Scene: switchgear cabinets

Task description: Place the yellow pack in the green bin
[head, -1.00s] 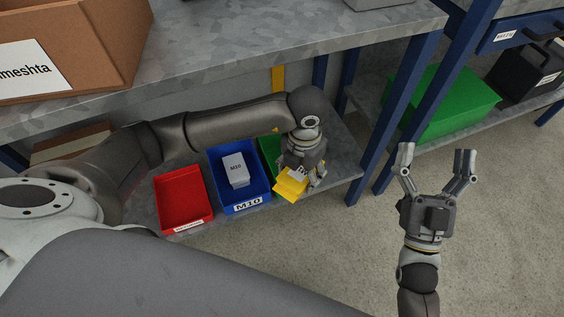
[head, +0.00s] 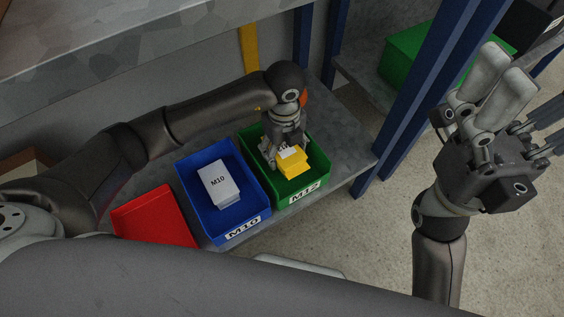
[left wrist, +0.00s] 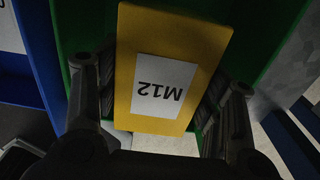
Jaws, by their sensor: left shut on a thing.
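The yellow pack (head: 293,165), with a white label, is between the fingers of my left gripper (head: 283,153), which is shut on it. The pack is over the inside of the green bin (head: 306,192) marked M12. I cannot tell whether it touches the bin's floor. In the left wrist view, the pack (left wrist: 207,30) shows its M12 label upside down between the two fingers (left wrist: 165,105), with green bin walls (left wrist: 268,35) behind. My right gripper (head: 522,100) is open and empty at the right, away from the bins.
The blue M10 bin (head: 190,173), holding a white box (head: 218,184), stands left of the green bin. A red bin (head: 155,217) is further left. An upper shelf (head: 130,50) overhangs behind them. Blue posts (head: 425,95) stand to the right. Bare shelf (head: 340,140) lies right of the green bin.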

